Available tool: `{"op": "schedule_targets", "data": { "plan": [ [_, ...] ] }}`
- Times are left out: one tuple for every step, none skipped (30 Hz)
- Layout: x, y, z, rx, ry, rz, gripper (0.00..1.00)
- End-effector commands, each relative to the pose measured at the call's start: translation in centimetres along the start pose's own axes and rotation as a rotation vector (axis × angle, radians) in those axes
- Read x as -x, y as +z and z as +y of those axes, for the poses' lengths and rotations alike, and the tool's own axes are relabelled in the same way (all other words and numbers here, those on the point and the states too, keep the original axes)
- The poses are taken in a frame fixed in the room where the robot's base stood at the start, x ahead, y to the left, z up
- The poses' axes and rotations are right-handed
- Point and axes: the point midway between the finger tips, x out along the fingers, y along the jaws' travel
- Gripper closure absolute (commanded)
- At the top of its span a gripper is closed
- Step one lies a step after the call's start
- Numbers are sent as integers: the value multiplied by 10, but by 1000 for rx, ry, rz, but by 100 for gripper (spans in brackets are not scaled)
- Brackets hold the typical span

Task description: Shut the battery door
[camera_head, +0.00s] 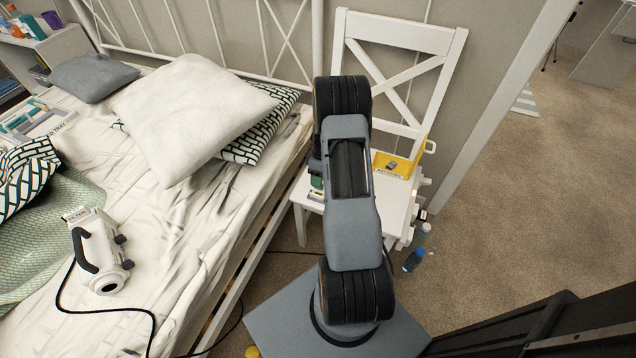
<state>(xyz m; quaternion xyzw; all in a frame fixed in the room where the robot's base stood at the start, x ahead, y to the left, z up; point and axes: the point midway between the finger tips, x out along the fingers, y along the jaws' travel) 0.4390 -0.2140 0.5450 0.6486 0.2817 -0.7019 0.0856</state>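I cannot make out a battery door for certain in this view. A white device (100,255) with a dark handle lies on the bed at the left; a label on it seems to read "FILTER", and a black cable runs from near it. A yellow box (394,165) with a label too small to read surely stands on the white chair (395,205), with a small dark item on top. My arm rises in the middle of the picture in front of the chair and hides part of the seat. My gripper is not visible.
The bed (190,225) with pillows fills the left. A labelled tray (35,122) lies at its far left. Bottles, one blue (413,260), stand on the floor by the chair. A dark piece of furniture (560,330) is at lower right. Carpet (520,220) is open at right.

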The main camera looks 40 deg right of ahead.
Motion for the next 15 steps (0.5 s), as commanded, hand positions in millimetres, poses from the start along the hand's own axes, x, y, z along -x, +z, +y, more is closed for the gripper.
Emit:
{"op": "schedule_targets", "data": {
  "plan": [
    [-6,0,0,0,-1,-1,62],
    [-8,0,0,0,-1,-1,62],
    [-10,0,0,0,0,-1,62],
    [-12,0,0,1,0,-1,62],
    [-13,0,0,1,0,-1,62],
    [-14,0,0,1,0,-1,62],
    [-15,0,0,1,0,-1,62],
    [-15,0,0,1,0,-1,62],
    [-16,0,0,1,0,-1,62],
    [-16,0,0,1,0,0,62],
    [-16,0,0,1,0,0,62],
    [-16,0,0,1,0,0,62],
    [-16,0,0,1,0,0,62],
    [-16,0,0,1,0,0,62],
    [-16,0,0,1,0,0,62]
  ]
}}
